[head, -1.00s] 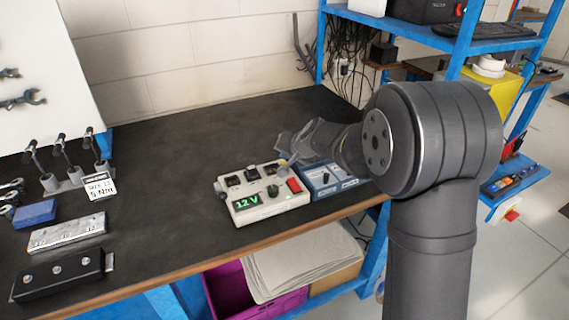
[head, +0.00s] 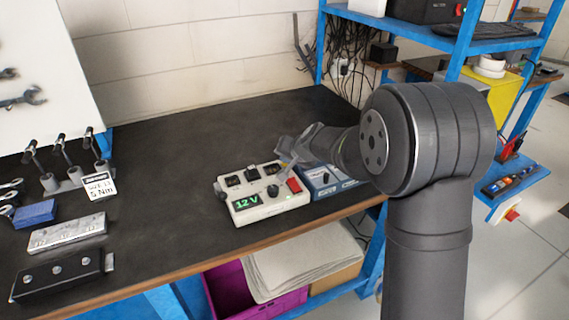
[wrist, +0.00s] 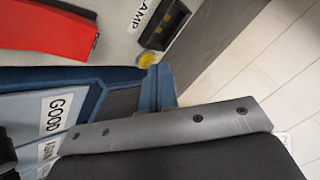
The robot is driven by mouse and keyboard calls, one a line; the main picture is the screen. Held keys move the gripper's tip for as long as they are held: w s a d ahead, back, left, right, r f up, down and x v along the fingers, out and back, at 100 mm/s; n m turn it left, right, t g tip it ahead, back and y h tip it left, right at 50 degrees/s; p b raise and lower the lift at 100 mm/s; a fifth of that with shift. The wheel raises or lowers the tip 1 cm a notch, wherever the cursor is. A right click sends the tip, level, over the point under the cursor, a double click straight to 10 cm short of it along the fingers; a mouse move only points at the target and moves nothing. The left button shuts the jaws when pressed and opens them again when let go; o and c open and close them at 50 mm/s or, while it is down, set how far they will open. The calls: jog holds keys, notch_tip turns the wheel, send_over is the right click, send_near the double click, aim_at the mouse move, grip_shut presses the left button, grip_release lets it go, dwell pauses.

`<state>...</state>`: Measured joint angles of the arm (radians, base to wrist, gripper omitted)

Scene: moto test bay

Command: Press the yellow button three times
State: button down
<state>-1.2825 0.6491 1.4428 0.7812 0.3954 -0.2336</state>
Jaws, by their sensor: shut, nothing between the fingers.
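The cream control box (head: 262,208) stands on the dark bench, with a green "12 V" display, black switches and a red rocker switch (head: 294,185). The yellow button (wrist: 147,60) shows in the wrist view as a small round cap beside the "LAMP" label. In the head view my gripper hides it. My gripper (head: 285,161) is shut and empty, reaching over the box's back right corner. In the wrist view its closed fingertips (wrist: 158,74) are close beside the yellow button. I cannot tell whether they touch it.
A blue box (head: 323,181) stands close against the right side of the control box; its "GOOD" label shows in the wrist view. Metal blocks (head: 67,233) and a tool rack (head: 70,178) stand on the left. The bench behind and left of the control box is clear.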

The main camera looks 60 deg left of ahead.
jog(key=shift+f, duration=0.2)
jog(key=shift+r, duration=0.85)
jog(key=shift+r, duration=0.1)
jog(key=shift+r, duration=2.4)
notch_tip(320, 180, up, 4)
jog(key=shift+f, duration=0.15)
